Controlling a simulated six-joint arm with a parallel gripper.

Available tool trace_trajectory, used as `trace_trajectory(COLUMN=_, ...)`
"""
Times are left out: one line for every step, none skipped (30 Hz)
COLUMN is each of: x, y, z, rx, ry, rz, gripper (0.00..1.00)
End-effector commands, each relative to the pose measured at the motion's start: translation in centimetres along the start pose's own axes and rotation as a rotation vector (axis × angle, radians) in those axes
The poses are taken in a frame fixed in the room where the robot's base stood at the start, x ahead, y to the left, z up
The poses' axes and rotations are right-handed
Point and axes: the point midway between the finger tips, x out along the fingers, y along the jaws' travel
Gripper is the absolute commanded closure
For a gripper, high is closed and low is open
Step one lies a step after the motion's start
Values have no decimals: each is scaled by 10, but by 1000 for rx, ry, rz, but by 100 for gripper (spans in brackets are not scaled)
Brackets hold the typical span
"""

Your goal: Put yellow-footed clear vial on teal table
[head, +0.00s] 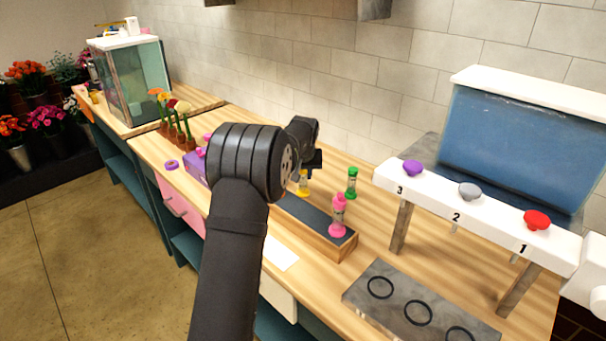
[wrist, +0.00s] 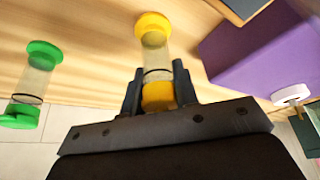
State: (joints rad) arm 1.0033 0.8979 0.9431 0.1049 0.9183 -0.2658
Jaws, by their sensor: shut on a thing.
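My gripper (wrist: 158,78) is shut on the yellow-footed clear vial (wrist: 155,58), with one finger on each side of its yellow top end. The vial's clear body and yellow foot point away from my gripper. In the head view the vial (head: 303,184) shows just below my gripper (head: 312,165), behind the dark-topped wooden block; my arm hides its upper part. It looks roughly upright; I cannot tell whether its foot touches the wood. Teal frames show under the near wooden-topped bench (head: 330,274) and under the far bench (head: 190,99), which bears a glass tank.
A green-footed vial (head: 351,183) stands to the right, a pink-footed one (head: 338,216) on the wooden block (head: 345,242). A purple box (wrist: 255,45) is close to my gripper. Potted flowers (head: 175,125) stand at left. A dispenser (head: 480,212) and ringed slab (head: 415,305) are at right.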

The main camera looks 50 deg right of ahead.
Motion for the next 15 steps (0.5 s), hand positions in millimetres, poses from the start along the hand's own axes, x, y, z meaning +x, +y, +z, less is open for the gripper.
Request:
trace_trajectory(x=0, y=0, z=0, rx=0, ry=1, rz=0, gripper=100)
trace_trajectory(x=1, y=0, z=0, rx=0, ry=1, rz=0, gripper=100)
trace_trajectory(x=2, y=0, z=1, rx=0, ry=1, rz=0, gripper=100)
trace_trajectory(x=3, y=0, z=1, rx=0, ry=0, rz=0, gripper=69)
trace_trajectory(x=3, y=0, z=1, rx=0, ry=0, rz=0, gripper=63)
trace_trajectory(x=3, y=0, z=1, rx=0, ry=0, rz=0, gripper=55)
trace_trajectory(x=3, y=0, z=1, rx=0, ry=0, rz=0, gripper=51)
trace_trajectory(x=3, y=0, z=1, rx=0, ry=0, rz=0, gripper=51)
trace_trajectory(x=3, y=0, z=1, rx=0, ry=0, rz=0, gripper=51)
trace_trajectory(x=3, y=0, z=1, rx=0, ry=0, rz=0, gripper=51)
trace_trajectory(x=3, y=0, z=1, rx=0, ry=0, rz=0, gripper=51)
trace_trajectory(x=3, y=0, z=1, rx=0, ry=0, rz=0, gripper=51)
trace_trajectory(x=3, y=0, z=1, rx=0, ry=0, rz=0, gripper=51)
trace_trajectory(x=3, y=0, z=1, rx=0, ry=0, rz=0, gripper=51)
trace_trajectory(x=2, y=0, z=1, rx=0, ry=0, rz=0, gripper=51)
